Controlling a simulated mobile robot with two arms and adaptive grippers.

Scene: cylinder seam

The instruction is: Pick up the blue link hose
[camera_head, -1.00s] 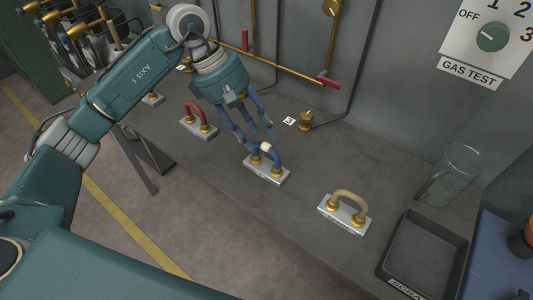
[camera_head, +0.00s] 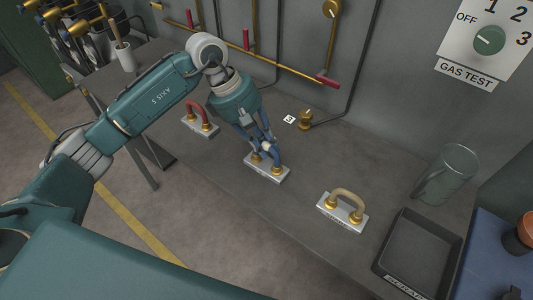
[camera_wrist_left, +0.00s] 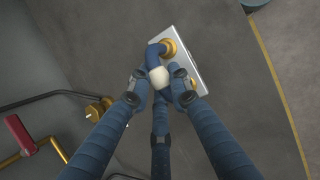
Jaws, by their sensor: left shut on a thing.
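The blue link hose (camera_head: 275,158) is a short arch with brass ends, standing on a pale metal base plate (camera_head: 261,173) on the grey bench. In the left wrist view the hose (camera_wrist_left: 154,52) shows a white band at its middle. My left gripper (camera_head: 266,148) reaches down over the arch with its fingers closed around it; in the left wrist view the gripper (camera_wrist_left: 158,84) has its fingertips at the white band. The fingers hide part of the hose in the head view. The hose ends are still at the brass fittings on the plate. My right gripper is not in view.
A red link hose (camera_head: 196,112) stands farther left and a tan one (camera_head: 349,198) to the right, each on a plate. A black tray (camera_head: 432,222) and a glass jug (camera_head: 445,175) stand at the right. Brass and dark pipes (camera_head: 365,60) run along the back wall.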

